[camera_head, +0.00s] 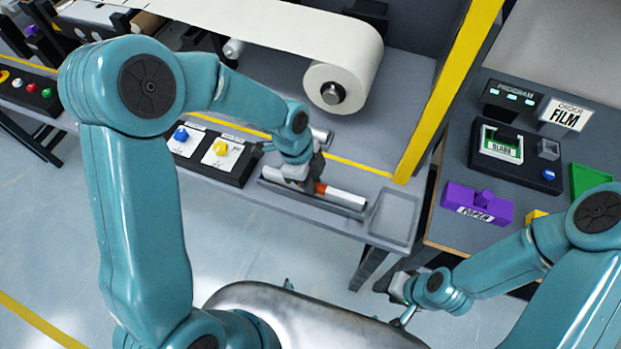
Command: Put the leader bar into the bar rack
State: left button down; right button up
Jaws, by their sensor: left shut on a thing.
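The leader bar (343,197) is a pale bar with an orange-red band, low over the front edge of the grey machine table. My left gripper (312,184) is shut on it near the orange band and hides part of it. The bar rack (315,203) looks like the long dark grey holder directly under and along the bar. The bar lies nearly parallel to it; I cannot tell whether it rests in the rack or is just above. My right gripper (398,302) is low at the right, away from the bar and rack; its finger opening is unclear.
A shallow grey tray (394,217) lies just right of the rack. A white roll (343,75) is behind, with a yellow post (447,90) to its right. The right table holds a purple block (478,203) and a green tray (590,178).

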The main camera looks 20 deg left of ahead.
pick_arm(q)
jog(key=shift+f, duration=0.2)
jog(key=c, duration=1.1)
grip_release()
jog(key=shift+w, duration=0.1)
jog(key=shift+o, duration=0.2)
jog(key=shift+r, duration=0.1)
